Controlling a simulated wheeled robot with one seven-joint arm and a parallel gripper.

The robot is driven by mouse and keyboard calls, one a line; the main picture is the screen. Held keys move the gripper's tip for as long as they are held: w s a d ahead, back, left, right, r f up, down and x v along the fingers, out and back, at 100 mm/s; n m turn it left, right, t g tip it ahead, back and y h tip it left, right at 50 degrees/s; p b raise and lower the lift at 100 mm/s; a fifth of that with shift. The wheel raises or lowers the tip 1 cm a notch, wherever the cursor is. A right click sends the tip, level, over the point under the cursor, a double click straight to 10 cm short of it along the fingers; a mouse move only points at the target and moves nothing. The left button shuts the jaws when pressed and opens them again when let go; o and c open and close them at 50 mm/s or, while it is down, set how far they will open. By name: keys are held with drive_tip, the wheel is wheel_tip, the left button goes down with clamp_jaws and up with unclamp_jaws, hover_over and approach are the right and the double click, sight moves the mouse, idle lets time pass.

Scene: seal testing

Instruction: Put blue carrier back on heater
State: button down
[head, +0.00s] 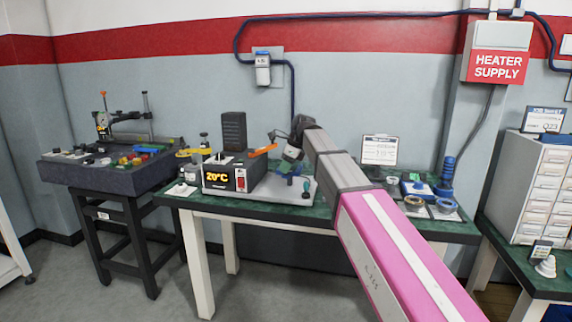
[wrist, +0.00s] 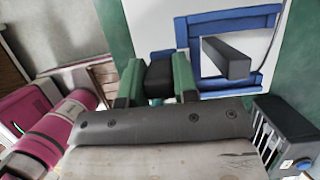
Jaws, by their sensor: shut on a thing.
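In the wrist view, my gripper (wrist: 157,82) has two green fingers closed on a black block (wrist: 159,74). The block adjoins the blue carrier (wrist: 225,90), a blue open frame beyond the fingers; the block appears to be its grip. The frame shows over a pale plate (wrist: 225,28); whether it touches the plate I cannot tell. A dark bar (wrist: 227,57) crosses the frame's opening. In the head view, a heater unit (head: 213,177) reads 20°C, with a pale base plate (head: 270,196) beside it. My arm reaches over the plate and partly hides what is there.
The green-topped table (head: 340,212) carries a small sign (head: 380,150) and blue items (head: 416,188) at right. A dark box (wrist: 285,128) is close at the lower right of the wrist view. A dark bench (head: 110,172) stands left, a drawer cabinet (head: 535,190) right.

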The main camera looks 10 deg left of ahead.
sight(289, 174)
drive_tip(key=shift+f, duration=2.4)
drive_tip(key=shift+f, duration=0.65)
drive_tip(key=c, duration=0.8)
unclamp_jaws()
drive_tip(key=shift+r, duration=0.1)
drive_tip(key=shift+r, duration=5.45)
